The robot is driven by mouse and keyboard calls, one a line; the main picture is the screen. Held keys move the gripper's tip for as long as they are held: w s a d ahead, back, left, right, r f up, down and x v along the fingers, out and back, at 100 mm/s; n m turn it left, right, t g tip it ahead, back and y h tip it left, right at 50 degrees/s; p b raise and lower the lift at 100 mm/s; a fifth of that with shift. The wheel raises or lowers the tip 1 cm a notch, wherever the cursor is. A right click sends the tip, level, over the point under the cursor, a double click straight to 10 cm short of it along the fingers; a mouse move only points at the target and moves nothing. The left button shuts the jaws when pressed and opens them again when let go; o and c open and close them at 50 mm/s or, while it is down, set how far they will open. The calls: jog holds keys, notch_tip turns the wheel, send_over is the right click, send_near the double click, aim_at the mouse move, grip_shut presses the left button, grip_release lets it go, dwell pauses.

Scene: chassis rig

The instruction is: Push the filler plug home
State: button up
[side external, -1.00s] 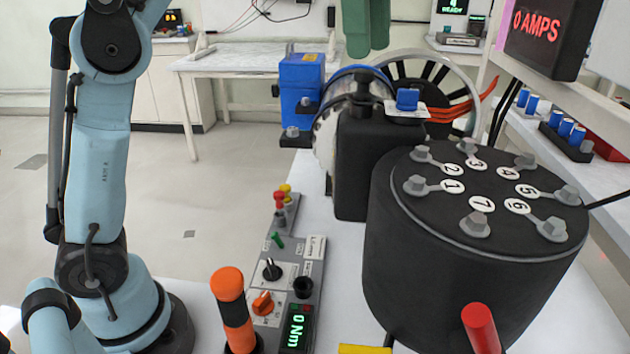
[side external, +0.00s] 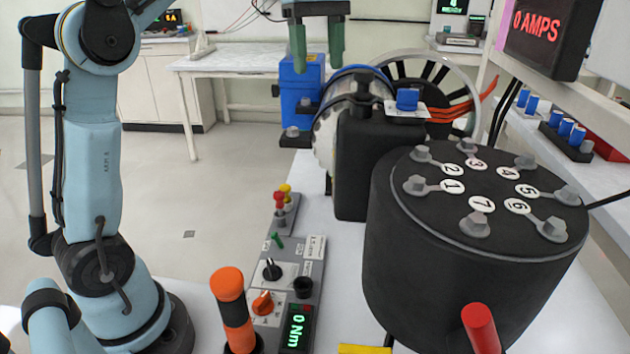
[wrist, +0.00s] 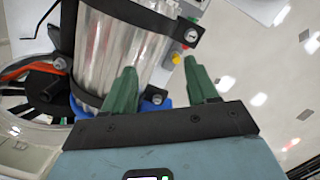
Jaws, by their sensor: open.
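A small blue square cap (side external: 407,99) sits on a white plate on top of the black housing (side external: 365,165) in the side view. It looks like the filler plug, but I cannot tell how deep it sits. My gripper (side external: 318,66) is above and to the left of it in the picture, over the blue block (side external: 300,85). Its two green fingers are apart with nothing between them. In the wrist view my gripper (wrist: 160,68) is open over the clear silver cylinder (wrist: 122,45). I cannot make out the blue cap there.
A black drum (side external: 470,260) with numbered bolts stands at right. A spoked wheel (side external: 440,85) with orange cables is behind the housing. A control panel (side external: 283,285) and an orange-black post (side external: 232,310) are in front. A display (side external: 540,30) hangs at upper right.

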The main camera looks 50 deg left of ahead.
jog(key=s+a+f+m+g, duration=0.1)
jog(key=s+a+f+m, duration=0.4)
jog(key=a+f+m, duration=0.45)
jog(key=s+d+r+m+y, duration=0.1)
jog(key=s+d+m, duration=0.2)
jog(key=d+m, duration=0.45)
jog(key=s+d+r+m+y, duration=0.15)
jog(key=d+m, duration=0.25)
jog(key=d, duration=0.7)
jog(key=s+d+f+n+h, duration=0.2)
jog(key=s+d+f+n, duration=0.9)
jog(key=d+f, duration=0.4)
jog(key=w+a+m+t, duration=0.3)
jog(key=w+a+t, duration=0.1)
jog(key=a, duration=0.5)
jog(key=w+a+m+t, duration=0.2)
jog(key=w+a+t, duration=0.2)
jog(key=w+a, duration=0.3)
jog(key=a+y, duration=0.1)
jog(key=a, duration=0.2)
jog(key=shift+a+r+m, duration=0.2)
jog(key=shift+r+m, duration=0.2)
jog(key=shift+s, duration=0.1)
